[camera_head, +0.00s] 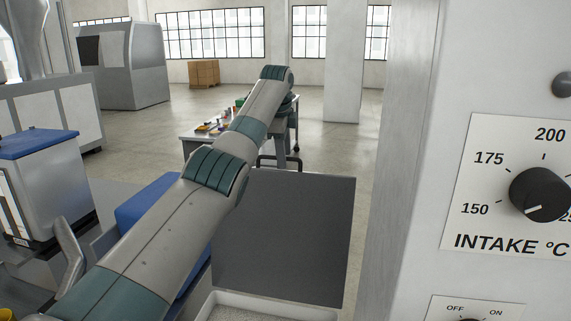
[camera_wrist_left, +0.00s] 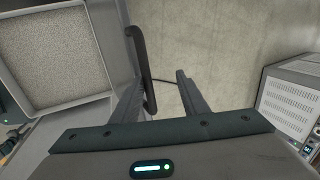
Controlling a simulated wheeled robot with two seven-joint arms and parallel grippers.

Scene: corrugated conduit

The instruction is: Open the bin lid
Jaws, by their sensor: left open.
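The bin lid (camera_head: 285,235) is a dark grey panel in the head view, raised so that the bin's pale granular filling (camera_wrist_left: 55,50) shows. Its black bar handle (camera_head: 280,160) is at the far edge of the lid. The handle also shows in the left wrist view (camera_wrist_left: 148,65). My left gripper (camera_wrist_left: 160,75) is open, with the handle between its fingers, nearer the left finger. Whether the handle touches that finger is unclear. In the head view my left arm hides part of the lid's left side. My right gripper is out of view.
A machine panel with an intake temperature dial (camera_head: 540,194) stands close on the right. A blue-lidded grey container (camera_head: 45,185) is at left. A table with small items (camera_head: 205,128) stands beyond the lid. Open floor lies behind.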

